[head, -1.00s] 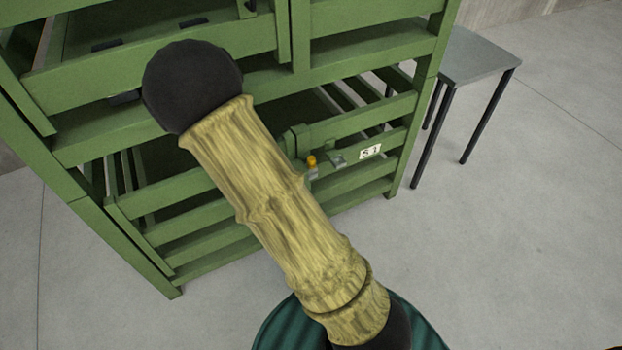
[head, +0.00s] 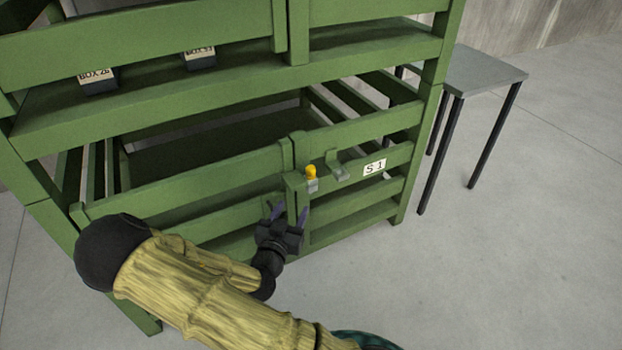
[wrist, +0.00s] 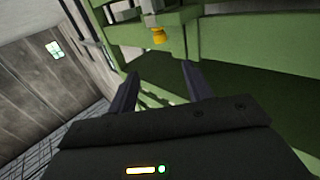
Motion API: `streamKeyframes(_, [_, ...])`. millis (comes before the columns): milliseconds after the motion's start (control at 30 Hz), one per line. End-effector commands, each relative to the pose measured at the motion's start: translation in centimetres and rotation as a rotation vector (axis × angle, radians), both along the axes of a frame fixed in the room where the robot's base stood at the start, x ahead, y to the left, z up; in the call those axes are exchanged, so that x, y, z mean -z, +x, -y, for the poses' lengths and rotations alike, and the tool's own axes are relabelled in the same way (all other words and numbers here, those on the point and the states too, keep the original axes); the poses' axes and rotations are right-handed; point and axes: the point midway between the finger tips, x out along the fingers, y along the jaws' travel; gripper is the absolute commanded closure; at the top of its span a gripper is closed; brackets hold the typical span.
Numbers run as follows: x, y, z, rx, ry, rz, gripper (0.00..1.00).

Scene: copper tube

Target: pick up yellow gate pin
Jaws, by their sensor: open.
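The yellow gate pin (head: 311,171) stands upright in a grey holder on the front of the green rack's lower gate, left of the S1 label. In the wrist view the yellow pin (wrist: 158,35) shows near the top, beyond the fingertips and apart from them. My gripper (head: 287,212) is in front of the gate, below and slightly left of the pin. Its two purple-grey fingers are apart with nothing between them; they also show in the wrist view (wrist: 160,75).
The green rack (head: 230,75) fills the left and middle, with boxes (head: 98,82) on its upper shelf. A grey table (head: 478,70) stands at right. The floor at right is clear.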

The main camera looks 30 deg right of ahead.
Motion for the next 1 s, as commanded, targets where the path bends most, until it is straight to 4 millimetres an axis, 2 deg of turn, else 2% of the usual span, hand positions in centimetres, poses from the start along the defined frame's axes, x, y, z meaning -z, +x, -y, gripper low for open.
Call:
streamKeyframes(233, [0.1, 1.0, 1.0, 0.003, 0.001, 0.001, 0.50])
streamKeyframes(800, [0.2, 8.1, 7.7, 0.003, 0.002, -0.001, 0.50])
streamKeyframes(1000, [0.0, 9.0, 8.5, 0.002, 0.001, -0.003, 0.50])
